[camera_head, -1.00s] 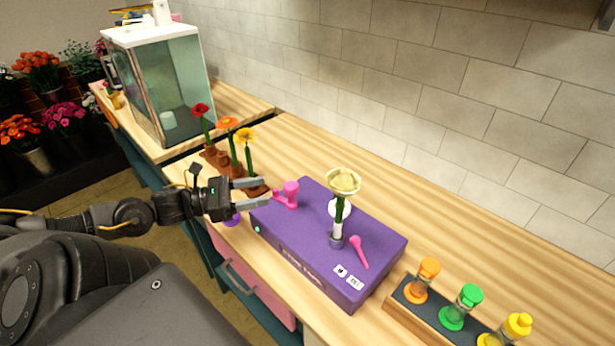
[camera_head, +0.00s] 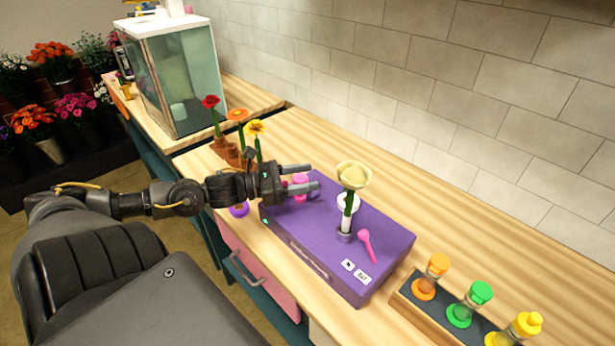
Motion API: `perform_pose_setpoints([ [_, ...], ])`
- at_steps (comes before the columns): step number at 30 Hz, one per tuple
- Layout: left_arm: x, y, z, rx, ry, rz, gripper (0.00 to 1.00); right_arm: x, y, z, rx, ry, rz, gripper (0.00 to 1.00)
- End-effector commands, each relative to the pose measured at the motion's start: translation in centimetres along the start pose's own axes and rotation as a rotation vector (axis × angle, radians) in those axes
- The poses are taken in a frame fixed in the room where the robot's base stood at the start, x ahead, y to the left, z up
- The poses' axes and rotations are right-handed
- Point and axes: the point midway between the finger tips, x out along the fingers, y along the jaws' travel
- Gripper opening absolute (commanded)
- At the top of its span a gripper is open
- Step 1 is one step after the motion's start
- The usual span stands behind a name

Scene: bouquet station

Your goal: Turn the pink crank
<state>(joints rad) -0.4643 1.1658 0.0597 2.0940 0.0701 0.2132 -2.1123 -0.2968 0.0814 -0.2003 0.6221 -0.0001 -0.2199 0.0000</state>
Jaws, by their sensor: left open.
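The purple box (camera_head: 300,236) sits on the wooden counter. The pink crank (camera_head: 300,181) is at the box's far left end; my left gripper partly hides it. My left gripper (camera_head: 315,178) is open, its two fingers pointing right over that end of the box, around or just above the crank; I cannot tell if they touch it. A pink lever (camera_head: 366,245) lies near the front right of the box top. A pale yellow flower (camera_head: 353,175) stands upright in a holder on the box. My right gripper is not in view.
Red, orange and yellow flowers (camera_head: 237,116) stand in brown pots behind my left gripper. A rack (camera_head: 410,295) with orange, green and yellow capped bottles is at the front right. A glass tank (camera_head: 182,80) stands at the back left. The counter along the tiled wall is clear.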

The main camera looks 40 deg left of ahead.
Motion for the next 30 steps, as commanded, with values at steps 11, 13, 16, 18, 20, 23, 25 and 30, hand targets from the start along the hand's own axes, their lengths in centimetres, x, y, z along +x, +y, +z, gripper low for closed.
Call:
perform_pose_setpoints([
  [11,1.12,-0.03,0.0,0.0,0.0,-0.001,0.54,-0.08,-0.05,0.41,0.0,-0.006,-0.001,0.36],
  [13,1.12,-0.03,-0.01,0.0,0.0,-0.001,0.54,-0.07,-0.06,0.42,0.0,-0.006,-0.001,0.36],
  [16,1.11,-0.04,-0.01,0.0,0.0,-0.001,0.54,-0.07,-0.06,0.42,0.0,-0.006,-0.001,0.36],
  [18,1.11,-0.04,0.0,0.0,0.0,-0.001,0.48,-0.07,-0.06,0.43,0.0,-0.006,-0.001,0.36],
  [20,1.11,-0.04,0.0,0.0,0.0,-0.001,0.4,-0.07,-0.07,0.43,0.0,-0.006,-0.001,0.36],
  [23,1.11,-0.04,0.01,0.0,0.0,-0.001,0.27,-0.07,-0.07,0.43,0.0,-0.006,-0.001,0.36],
  [25,1.11,-0.05,0.01,0.0,0.0,-0.002,0.18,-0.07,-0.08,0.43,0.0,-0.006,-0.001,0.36],
  [30,1.11,-0.05,-0.02,0.0,0.0,-0.005,0.1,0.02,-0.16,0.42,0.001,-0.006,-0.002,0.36],
])
